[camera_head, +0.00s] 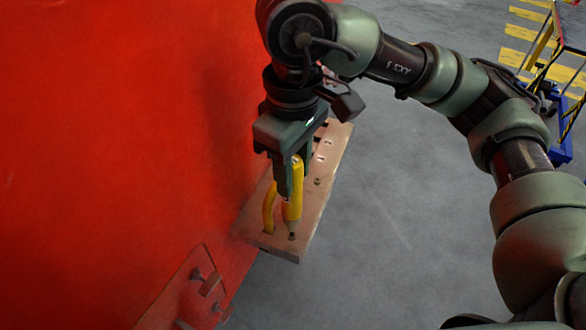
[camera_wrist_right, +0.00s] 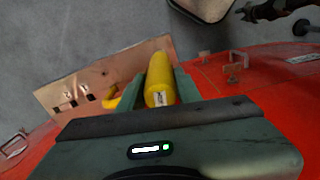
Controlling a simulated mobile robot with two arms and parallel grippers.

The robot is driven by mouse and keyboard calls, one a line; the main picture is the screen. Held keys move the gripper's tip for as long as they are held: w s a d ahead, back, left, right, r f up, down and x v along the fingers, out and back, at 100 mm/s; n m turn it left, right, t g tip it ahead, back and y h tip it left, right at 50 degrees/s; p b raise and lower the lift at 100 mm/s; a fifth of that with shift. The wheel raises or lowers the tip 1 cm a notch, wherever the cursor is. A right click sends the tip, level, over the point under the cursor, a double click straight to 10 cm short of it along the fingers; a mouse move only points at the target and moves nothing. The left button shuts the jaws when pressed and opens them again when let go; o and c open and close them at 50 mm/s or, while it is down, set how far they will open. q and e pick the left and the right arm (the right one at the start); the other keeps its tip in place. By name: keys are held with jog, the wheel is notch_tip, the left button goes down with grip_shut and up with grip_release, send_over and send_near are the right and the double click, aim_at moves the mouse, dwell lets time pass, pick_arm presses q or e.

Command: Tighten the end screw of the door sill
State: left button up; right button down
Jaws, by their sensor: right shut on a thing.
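My right gripper (camera_head: 292,180) is above the door sill, shut on a yellow tool. The tool (camera_head: 293,207) is held close to upright, with its dark tip pointing down. The tip meets or hovers just over the near end of the sill, where the end screw (camera_head: 292,236) is hard to tell from the tip. The door sill (camera_head: 316,212) is a pale brownish plate sticking out from the red train side. In the right wrist view the tool (camera_wrist_right: 158,82) sits between both fingers, and the sill (camera_wrist_right: 62,92) lies beyond on the left. My left gripper is not in view.
A curved yellow handle (camera_head: 268,208) stands on the sill just left of the tool. The red train side (camera_head: 120,130) fills the left. A lower bracket with small fittings (camera_head: 208,282) juts out below. Grey floor (camera_head: 390,230) is open at right; a blue-and-yellow cart (camera_head: 560,120) stands far right.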

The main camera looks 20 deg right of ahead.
jog(key=shift+f+b, duration=0.45)
jog(key=shift+b, duration=1.85)
dwell(3.9)
